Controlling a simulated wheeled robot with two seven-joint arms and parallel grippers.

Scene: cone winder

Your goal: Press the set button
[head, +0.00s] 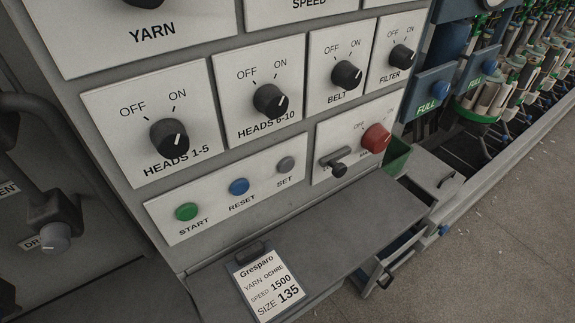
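The set button (286,164) is a small round grey button on a white plate low on the machine's front panel, above the label SET. On the same plate to its left are the blue RESET button (239,187) and the green START button (187,211). Nothing covers the three buttons. Neither of my grippers shows in the head view.
Above are black knobs, such as HEADS 6-10 (270,100). To the right are a dark lever (338,168) and a red knob (376,137). A grey shelf (350,225) juts out below, with a card (266,284) at its left. Open floor lies at lower right.

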